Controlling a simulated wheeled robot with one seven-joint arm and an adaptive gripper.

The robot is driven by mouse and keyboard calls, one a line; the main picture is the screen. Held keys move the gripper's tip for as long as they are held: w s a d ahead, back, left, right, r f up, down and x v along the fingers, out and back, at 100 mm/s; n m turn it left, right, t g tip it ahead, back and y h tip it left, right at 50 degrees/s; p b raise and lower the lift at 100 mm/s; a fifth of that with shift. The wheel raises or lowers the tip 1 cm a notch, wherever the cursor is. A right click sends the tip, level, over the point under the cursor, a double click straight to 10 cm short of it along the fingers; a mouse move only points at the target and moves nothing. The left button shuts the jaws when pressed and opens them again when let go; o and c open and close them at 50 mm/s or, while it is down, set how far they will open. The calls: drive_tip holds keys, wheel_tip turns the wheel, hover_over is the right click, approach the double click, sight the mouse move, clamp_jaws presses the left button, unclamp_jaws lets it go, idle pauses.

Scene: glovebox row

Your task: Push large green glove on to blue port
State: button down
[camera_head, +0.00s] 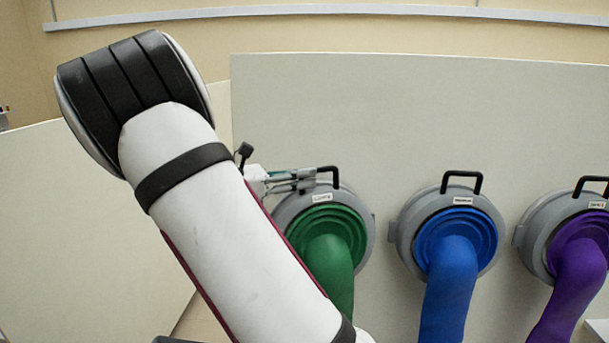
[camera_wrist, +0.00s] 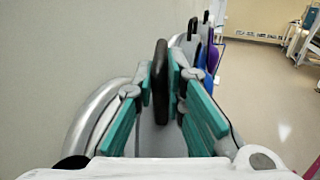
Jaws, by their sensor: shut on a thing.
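The green glove (camera_head: 333,262) hangs from a grey round port (camera_head: 364,218) on the left of the row. A black handle (camera_head: 328,172) stands on top of that port's ring. My gripper (camera_head: 310,180) is at this handle, partly hidden behind my arm. In the wrist view my gripper (camera_wrist: 164,85) has its teal fingers closed on both sides of the black handle (camera_wrist: 160,65). The blue glove (camera_head: 449,275) hangs from the middle grey port (camera_head: 410,222), which has its own black handle (camera_head: 462,174). The port labels are too small to read surely.
A purple glove (camera_head: 577,275) hangs from a third port (camera_head: 538,222) at the right. All three ports sit along a pale upright panel (camera_head: 420,110). A second pale panel (camera_head: 80,220) stands at the left. Open floor (camera_wrist: 275,120) shows at the right of the wrist view.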

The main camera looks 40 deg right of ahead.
drive_tip(key=shift+s+a+r+p, duration=0.2)
drive_tip(key=shift+s+a+p, duration=0.3)
drive_tip(key=shift+a, duration=0.35)
idle(0.3)
drive_tip(key=s+a, duration=0.5)
drive_tip(key=a, duration=0.1)
drive_tip(key=shift+s+r, duration=0.2)
drive_tip(key=shift+r, duration=0.25)
idle(0.7)
